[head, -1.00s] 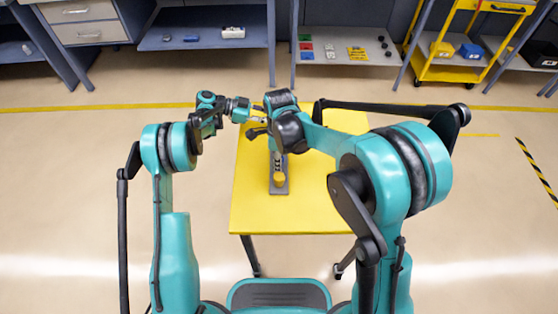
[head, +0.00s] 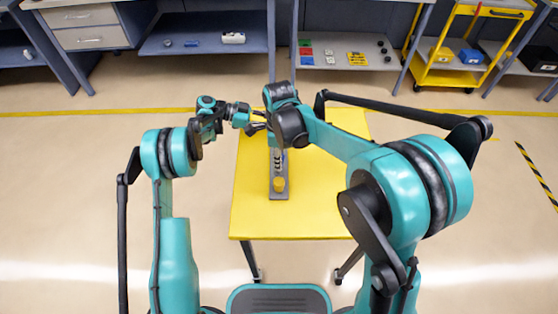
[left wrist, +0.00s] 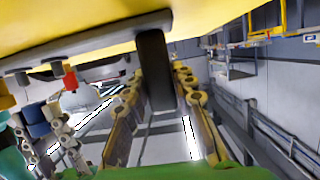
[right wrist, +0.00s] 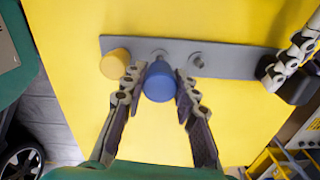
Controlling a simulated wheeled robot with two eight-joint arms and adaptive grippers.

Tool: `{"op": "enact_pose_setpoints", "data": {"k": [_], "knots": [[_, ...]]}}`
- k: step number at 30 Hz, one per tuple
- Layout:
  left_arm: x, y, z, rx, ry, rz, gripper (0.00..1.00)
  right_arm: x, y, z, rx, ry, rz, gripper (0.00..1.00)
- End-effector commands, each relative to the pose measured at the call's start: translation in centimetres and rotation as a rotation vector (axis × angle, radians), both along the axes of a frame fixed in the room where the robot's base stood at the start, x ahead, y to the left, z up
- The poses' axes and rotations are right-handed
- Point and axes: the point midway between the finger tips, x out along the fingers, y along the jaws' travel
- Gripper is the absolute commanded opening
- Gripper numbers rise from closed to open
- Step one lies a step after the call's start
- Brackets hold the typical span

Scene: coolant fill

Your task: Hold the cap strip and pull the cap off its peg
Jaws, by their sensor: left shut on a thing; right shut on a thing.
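The grey cap strip (right wrist: 235,62) lies on the yellow table, with a yellow cap (right wrist: 115,63) at one end and a bare grey peg (right wrist: 197,60). My right gripper (right wrist: 160,95) is shut on the blue cap (right wrist: 160,84). A peg (right wrist: 158,55) shows behind that cap, which appears lifted clear of it; the blue cap also shows in the left wrist view (left wrist: 38,121). My left gripper (left wrist: 160,95) is shut on the black block (left wrist: 155,65) at the strip's other end. In the head view my right wrist hides the right fingertips.
The yellow table (head: 325,200) is bare around the strip. Shelves with small parts (head: 345,55) and a yellow cart (head: 460,60) stand beyond it. A red thing (left wrist: 70,80) shows near the strip in the left wrist view; I cannot tell what it is.

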Motion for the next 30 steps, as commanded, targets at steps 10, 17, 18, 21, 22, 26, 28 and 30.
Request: {"op": "enact_pose_setpoints", "data": {"k": [10, 17, 18, 21, 22, 26, 28, 30], "knots": [[0.0, 0.0, 0.0, 0.0, 0.0, 0.0, 0.02, 0.0, 0.0, 1.1, 0.0, 0.0, 0.0, 0.1], [0.0, 0.0, 0.0, 0.0, 0.0, 0.0, 0.02, 0.0, 0.0, 1.1, 0.0, 0.0, 0.0, 0.1], [0.0, 0.0, 0.0, 0.0, 0.0, 0.0, 0.02, 0.0, 0.0, 1.2, 0.0, 0.0, 0.0, 0.1], [0.0, 0.0, 0.0, 0.0, 0.0, 0.0, 0.02, 0.0, 0.0, 1.7, 0.0, 0.0, 0.0, 0.1], [0.0, 0.0, 0.0, 0.0, 0.0, 0.0, 0.02, 0.0, 0.0, 1.9, 0.0, 0.0, 0.0, 0.1], [0.0, 0.0, 0.0, 0.0, 0.0, 0.0, 0.02, 0.0, 0.0, 2.7, 0.0, 0.0, 0.0, 0.1], [0.0, 0.0, 0.0, 0.0, 0.0, 0.0, 0.02, 0.0, 0.0, 3.2, 0.0, 0.0, 0.0, 0.1], [0.0, 0.0, 0.0, 0.0, 0.0, 0.0, 0.02, 0.0, 0.0, 3.6, 0.0, 0.0, 0.0, 0.1]]}}
